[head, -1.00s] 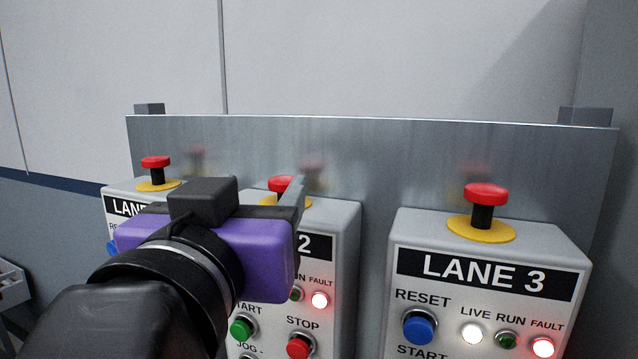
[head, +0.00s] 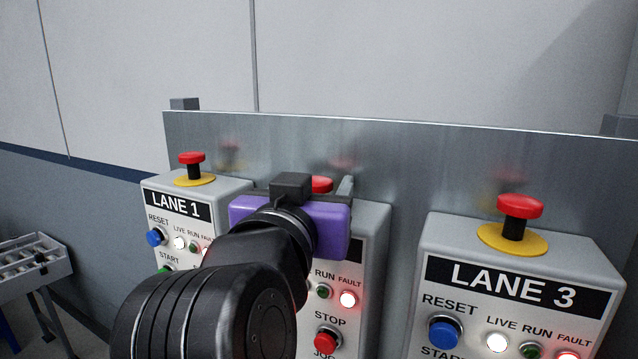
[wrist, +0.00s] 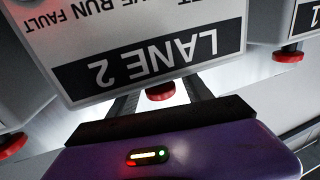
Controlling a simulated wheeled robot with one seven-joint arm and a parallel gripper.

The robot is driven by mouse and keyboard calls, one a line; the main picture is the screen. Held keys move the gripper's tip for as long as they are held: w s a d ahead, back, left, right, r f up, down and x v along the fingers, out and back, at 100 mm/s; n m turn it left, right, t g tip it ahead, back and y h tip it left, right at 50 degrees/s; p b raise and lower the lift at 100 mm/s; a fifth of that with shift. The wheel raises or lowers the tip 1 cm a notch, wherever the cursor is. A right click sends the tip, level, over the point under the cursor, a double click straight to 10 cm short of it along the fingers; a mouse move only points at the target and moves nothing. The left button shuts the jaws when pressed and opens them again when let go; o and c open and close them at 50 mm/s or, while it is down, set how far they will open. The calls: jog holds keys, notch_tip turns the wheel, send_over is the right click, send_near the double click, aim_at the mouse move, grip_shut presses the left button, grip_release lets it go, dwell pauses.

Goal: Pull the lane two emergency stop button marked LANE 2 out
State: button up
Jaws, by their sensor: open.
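The LANE 2 box stands in the middle of the head view, largely covered by my arm. Its red emergency stop button (head: 321,184) shows only partly behind my gripper; its stem and yellow collar are hidden there. In the wrist view the LANE 2 label (wrist: 150,62) appears upside down, with the red button (wrist: 160,91) just beyond the label's edge. My gripper (wrist: 162,94) is open, with one finger on each side of the button in that picture. I cannot tell whether a finger touches it. One fingertip (head: 345,186) shows right of the button in the head view.
The LANE 1 button (head: 191,158) stands to the left and the LANE 3 button (head: 520,206) to the right, each on its own box. A metal back panel (head: 420,150) rises close behind the boxes. A grey tray stand (head: 35,262) is at far left.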

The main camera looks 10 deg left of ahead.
grip_shut()
jog(key=shift+r, duration=0.95)
grip_release()
jog(key=shift+s+f, duration=0.1)
jog(key=shift+s+a+f+b, duration=0.1)
jog(key=shift+s+b, duration=0.3)
jog(key=s+b, duration=0.2)
jog(key=s, duration=0.4)
jog(key=shift+s+a, duration=0.35)
jog(key=shift+s, duration=0.05)
